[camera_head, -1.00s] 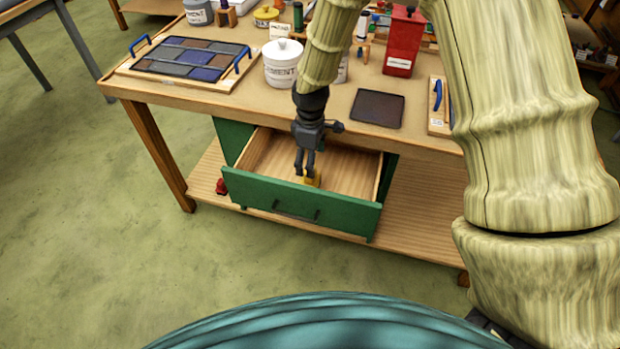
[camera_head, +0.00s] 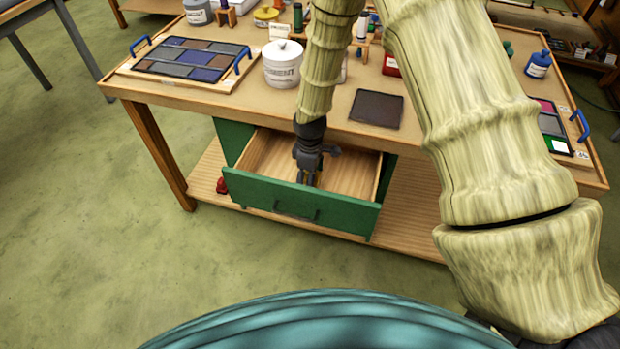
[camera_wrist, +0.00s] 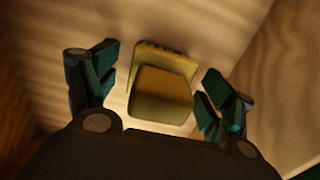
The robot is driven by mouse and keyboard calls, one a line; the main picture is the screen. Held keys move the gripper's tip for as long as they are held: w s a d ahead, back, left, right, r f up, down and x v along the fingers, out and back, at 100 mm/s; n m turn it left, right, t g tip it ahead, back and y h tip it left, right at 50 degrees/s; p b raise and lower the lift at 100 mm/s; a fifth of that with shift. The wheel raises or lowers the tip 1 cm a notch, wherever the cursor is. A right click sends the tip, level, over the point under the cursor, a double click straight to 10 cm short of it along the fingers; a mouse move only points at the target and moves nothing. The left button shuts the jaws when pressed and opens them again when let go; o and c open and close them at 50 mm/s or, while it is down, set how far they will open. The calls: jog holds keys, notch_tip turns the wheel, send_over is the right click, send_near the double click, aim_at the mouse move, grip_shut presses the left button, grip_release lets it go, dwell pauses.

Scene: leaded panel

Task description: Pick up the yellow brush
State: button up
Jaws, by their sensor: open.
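The yellow brush (camera_wrist: 162,92) lies inside the open green drawer (camera_head: 330,211), on its wooden floor. In the wrist view it shows as a yellow block between my fingers, with a flatter yellow part behind it. My gripper (camera_wrist: 158,92) is open, with one finger on each side of the brush and a visible gap on both sides. In the head view my gripper (camera_head: 307,181) reaches down into the drawer near its front wall, and the brush is hidden there.
The drawer's walls stand close around my gripper. Above is the workbench (camera_head: 425,135), with a white canister (camera_head: 283,66), a dark square plate (camera_head: 377,108) and a leaded panel (camera_head: 190,58) on it. A small red object (camera_head: 222,186) sits on the lower shelf.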

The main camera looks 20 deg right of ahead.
jog(key=shift+f, duration=0.15)
jog(key=shift+c, duration=0.5)
jog(key=c, duration=1.2)
jog(key=shift+r+b, duration=0.65)
jog(key=shift+r, duration=4.4)
jog(key=o, duration=0.4)
jog(key=shift+r, duration=0.1)
jog(key=shift+c, duration=0.6)
